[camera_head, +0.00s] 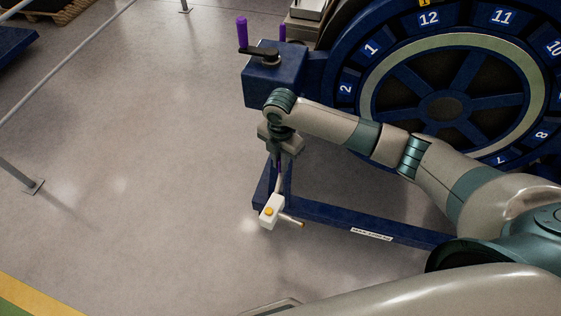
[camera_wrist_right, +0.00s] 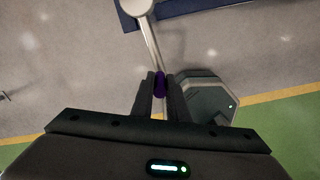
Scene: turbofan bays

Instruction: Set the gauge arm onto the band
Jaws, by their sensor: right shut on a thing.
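The gauge arm (camera_head: 272,211) hangs below my right gripper (camera_head: 280,152) in the head view. It has a thin pale rod, a white box with a yellow-orange button and a short copper-coloured tip pointing right. My right gripper is shut on its purple grip, which shows between the fingers (camera_wrist_right: 160,84) in the right wrist view; the pale rod (camera_wrist_right: 152,45) runs on beyond it. The band appears to be the pale ring (camera_head: 452,40) on the blue numbered wheel at upper right. The gauge arm is apart from it, to its lower left. My left gripper is not in view.
A blue block (camera_head: 270,82) with a black lever and purple handle stands beside the wheel, just behind my right wrist. A blue floor beam (camera_head: 335,217) runs below my right arm. A rail post (camera_head: 20,177) stands far left. The grey floor between is clear.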

